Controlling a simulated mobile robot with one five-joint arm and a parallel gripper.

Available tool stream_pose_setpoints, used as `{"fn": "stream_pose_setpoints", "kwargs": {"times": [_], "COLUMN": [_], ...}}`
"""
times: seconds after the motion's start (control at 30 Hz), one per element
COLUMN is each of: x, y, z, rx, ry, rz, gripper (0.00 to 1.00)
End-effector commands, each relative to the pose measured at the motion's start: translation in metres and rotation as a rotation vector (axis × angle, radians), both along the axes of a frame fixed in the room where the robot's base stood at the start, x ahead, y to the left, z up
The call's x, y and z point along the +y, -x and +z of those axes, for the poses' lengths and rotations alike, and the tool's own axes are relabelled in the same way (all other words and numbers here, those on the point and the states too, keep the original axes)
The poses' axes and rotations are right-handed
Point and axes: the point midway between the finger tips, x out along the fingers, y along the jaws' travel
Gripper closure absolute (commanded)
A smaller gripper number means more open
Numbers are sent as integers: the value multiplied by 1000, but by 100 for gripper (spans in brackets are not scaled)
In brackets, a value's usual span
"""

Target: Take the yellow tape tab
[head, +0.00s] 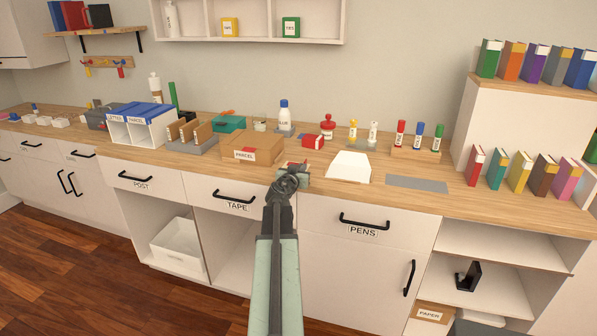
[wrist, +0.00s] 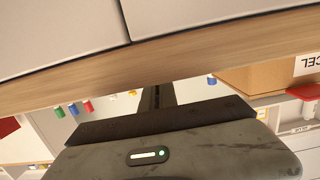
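I cannot make out a yellow tape tab in either view. My gripper (head: 287,182) is at the counter's front edge, near the drawer labelled TAPE (head: 232,196). A small red and pale green object (head: 299,172), perhaps a tape dispenser, lies just behind my gripper and is partly hidden by it. In the wrist view my gripper's dark finger parts (wrist: 156,100) show edge-on, close to the wooden counter edge (wrist: 200,55). Whether the fingers are apart cannot be seen, and nothing held shows.
The PARCEL box (head: 252,143) stands behind left of my gripper. Black drawer handles (head: 234,195) stick out below the counter. A grey mat (head: 417,184) on the right is bare.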

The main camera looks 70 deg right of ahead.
Motion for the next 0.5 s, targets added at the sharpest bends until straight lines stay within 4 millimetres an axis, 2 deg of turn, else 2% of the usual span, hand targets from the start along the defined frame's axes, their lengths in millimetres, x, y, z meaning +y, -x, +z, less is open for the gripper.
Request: {"fn": "stream_pose_setpoints", "kwargs": {"times": [0.17, 0.5], "x": [0, 0], "y": [0, 1], "z": [23, 93], "rx": [0, 0], "ry": [0, 0], "rz": [0, -1], "gripper": [100, 100]}}
